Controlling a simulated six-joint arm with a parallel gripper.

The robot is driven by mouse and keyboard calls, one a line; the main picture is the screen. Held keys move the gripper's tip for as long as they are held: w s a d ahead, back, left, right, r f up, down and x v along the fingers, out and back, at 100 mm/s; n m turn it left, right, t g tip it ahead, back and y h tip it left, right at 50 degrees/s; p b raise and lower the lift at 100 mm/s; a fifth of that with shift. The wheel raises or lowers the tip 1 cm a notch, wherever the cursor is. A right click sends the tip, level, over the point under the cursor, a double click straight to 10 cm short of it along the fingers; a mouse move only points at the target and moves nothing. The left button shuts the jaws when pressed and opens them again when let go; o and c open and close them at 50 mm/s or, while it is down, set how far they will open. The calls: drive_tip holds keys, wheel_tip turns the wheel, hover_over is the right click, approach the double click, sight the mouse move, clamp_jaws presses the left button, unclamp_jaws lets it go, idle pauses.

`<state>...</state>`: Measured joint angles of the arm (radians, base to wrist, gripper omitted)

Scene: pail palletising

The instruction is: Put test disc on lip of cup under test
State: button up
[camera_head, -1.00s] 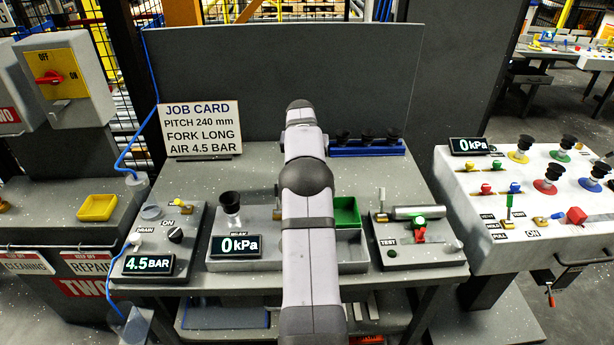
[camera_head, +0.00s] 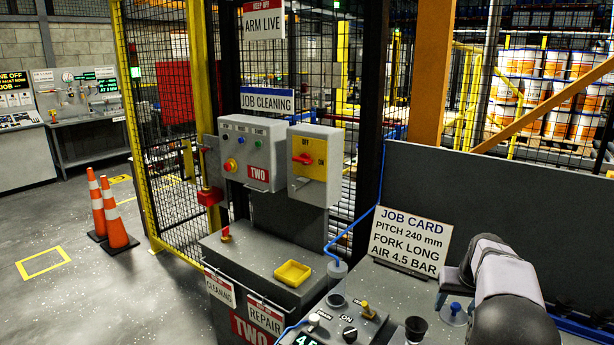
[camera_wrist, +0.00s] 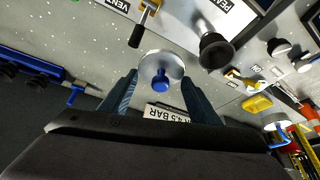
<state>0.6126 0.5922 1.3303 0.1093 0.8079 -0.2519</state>
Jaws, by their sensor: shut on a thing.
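The test disc (camera_wrist: 150,62) is a round silvery plate with a blue knob, seen between my fingers in the wrist view. My gripper (camera_wrist: 160,88) is shut on it. In the head view my gripper (camera_head: 455,298) is at the lower right, with the blue knob (camera_head: 455,308) showing by its fingers. The cup under test appears to be the black suction cup (camera_head: 415,324) on the bench, left of and below the gripper in that view. In the wrist view the black cup (camera_wrist: 216,50) is to the right of the disc, apart from it.
A job card (camera_head: 412,240) stands behind the gripper, before a dark back panel (camera_head: 440,195). A yellow tray (camera_head: 293,273) sits on the left cabinet. A clear cylinder with a blue hose (camera_head: 336,285) stands between. A black-handled lever (camera_wrist: 145,22) is near the cup.

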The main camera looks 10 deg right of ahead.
drive_tip(key=s+a+f+n+y+p, duration=0.1)
drive_tip(key=s+a+n, duration=0.1)
drive_tip(key=a, duration=1.5)
drive_tip(key=s+a+f+n+b, duration=0.1)
drive_tip(key=s+a+f, duration=0.15)
drive_tip(key=a, duration=0.25)
drive_tip(key=s+a+f+n+y+b, duration=0.1)
drive_tip(key=s+a+f, duration=0.15)
drive_tip(key=a, duration=0.25)
drive_tip(key=s+a+f+n, duration=0.1)
drive_tip(key=s+a+f, duration=0.1)
drive_tip(key=a+f, duration=0.3)
drive_tip(key=s+f, duration=0.1)
drive_tip(key=s, duration=0.1)
drive_tip(key=s+f, duration=0.2)
drive_tip(key=shift+a+f, duration=0.2)
